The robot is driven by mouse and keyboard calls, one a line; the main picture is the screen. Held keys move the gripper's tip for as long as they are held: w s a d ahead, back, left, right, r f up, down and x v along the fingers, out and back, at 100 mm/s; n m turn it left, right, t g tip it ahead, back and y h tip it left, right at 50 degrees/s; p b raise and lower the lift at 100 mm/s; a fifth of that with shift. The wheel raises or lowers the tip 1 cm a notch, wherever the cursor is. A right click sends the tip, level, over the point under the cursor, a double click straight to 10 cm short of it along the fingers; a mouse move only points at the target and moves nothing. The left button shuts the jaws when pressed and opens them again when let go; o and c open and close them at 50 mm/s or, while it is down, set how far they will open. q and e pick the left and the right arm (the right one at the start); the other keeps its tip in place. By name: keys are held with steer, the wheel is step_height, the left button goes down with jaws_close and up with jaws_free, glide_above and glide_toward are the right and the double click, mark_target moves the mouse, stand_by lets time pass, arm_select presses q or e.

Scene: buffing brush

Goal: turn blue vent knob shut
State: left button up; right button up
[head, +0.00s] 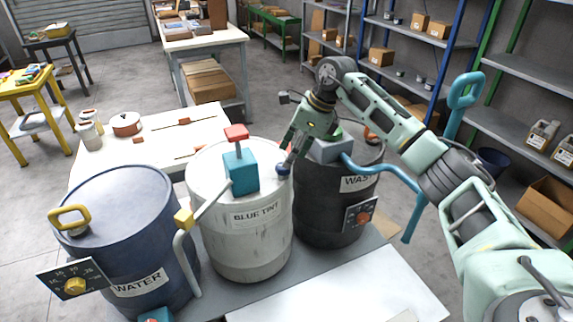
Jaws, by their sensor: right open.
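The blue vent knob (283,169) is a small dark blue knob at the right rim of the lid of the white drum (240,219) labelled BLUE TINT. My right gripper (291,156) comes in from the right and points down at the knob, its fingertips close above or beside it. The gripper is open; whether a finger touches the knob is too small to tell. A teal block (240,175) with a red top (236,132) stands on the same lid, left of the knob. My left gripper is not in view.
The blue WATER drum (110,210) stands left with a yellow handle (69,217). The black WASTE drum (325,205) stands right, partly behind my right arm. A white table (150,155) with small containers lies behind. A blue pipe (400,175) runs right of the drums.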

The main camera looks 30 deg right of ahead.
mark_target(283, 169)
steer(key=x, duration=0.3)
steer(key=shift+w+a+f+p, duration=0.1)
steer(key=shift+a+f+p, duration=0.1)
steer(key=shift+f+p, duration=0.1)
steer(key=shift+a+f, duration=0.1)
steer(key=shift+f, duration=0.25)
steer(key=shift+w, duration=0.1)
steer(key=c, duration=0.6)
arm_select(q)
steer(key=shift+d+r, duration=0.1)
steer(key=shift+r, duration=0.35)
arm_select(e)
steer(key=c, duration=0.4)
